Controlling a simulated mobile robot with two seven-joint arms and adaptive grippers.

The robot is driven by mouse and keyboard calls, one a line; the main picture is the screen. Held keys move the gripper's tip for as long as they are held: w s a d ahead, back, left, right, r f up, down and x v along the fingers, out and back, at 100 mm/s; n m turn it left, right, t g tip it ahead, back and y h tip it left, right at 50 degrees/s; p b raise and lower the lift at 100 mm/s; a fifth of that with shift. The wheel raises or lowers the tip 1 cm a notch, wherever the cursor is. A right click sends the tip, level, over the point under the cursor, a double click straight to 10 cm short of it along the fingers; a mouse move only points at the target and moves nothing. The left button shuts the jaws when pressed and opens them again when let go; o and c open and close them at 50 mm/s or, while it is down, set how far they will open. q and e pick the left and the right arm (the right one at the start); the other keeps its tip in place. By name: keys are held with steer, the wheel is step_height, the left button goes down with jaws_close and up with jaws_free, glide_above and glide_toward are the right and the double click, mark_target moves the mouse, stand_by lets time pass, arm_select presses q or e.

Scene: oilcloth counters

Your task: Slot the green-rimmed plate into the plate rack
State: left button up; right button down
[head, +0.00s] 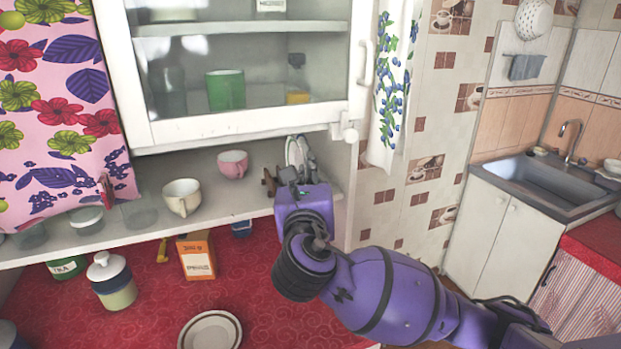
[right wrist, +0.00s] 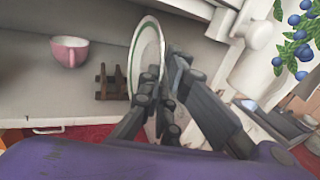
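The green-rimmed plate (right wrist: 146,45) stands nearly upright, edge-on, between the fingers of my right gripper (right wrist: 162,88) in the right wrist view. The gripper looks shut on it. In the head view the plate (head: 292,152) shows partly behind my right gripper (head: 301,168), over the right end of the shelf. The small brown wooden plate rack (right wrist: 108,84) stands on the shelf just left of the plate, apart from it in that view. In the head view the rack (head: 268,182) is partly hidden by my gripper. My left gripper is not in view.
A pink cup (head: 233,164) and a cream cup (head: 182,197) stand on the shelf left of the rack. The white glass-doored cabinet (head: 240,128) hangs close above. A carton (head: 196,257), a canister (head: 111,281) and another plate (head: 210,331) are on the red counter below.

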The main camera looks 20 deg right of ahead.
mark_target(294, 163)
steer(key=shift+w+a+f, duration=0.1)
steer(key=shift+w+f, duration=0.05)
steer(key=shift+w, duration=1.9)
steer(key=shift+w+a+f, duration=0.1)
steer(key=shift+w, duration=1.95)
steer(key=shift+f, duration=0.65)
steer(key=c, duration=1.9)
jaws_free()
steer(key=shift+o, duration=0.2)
steer(key=shift+f, duration=0.1)
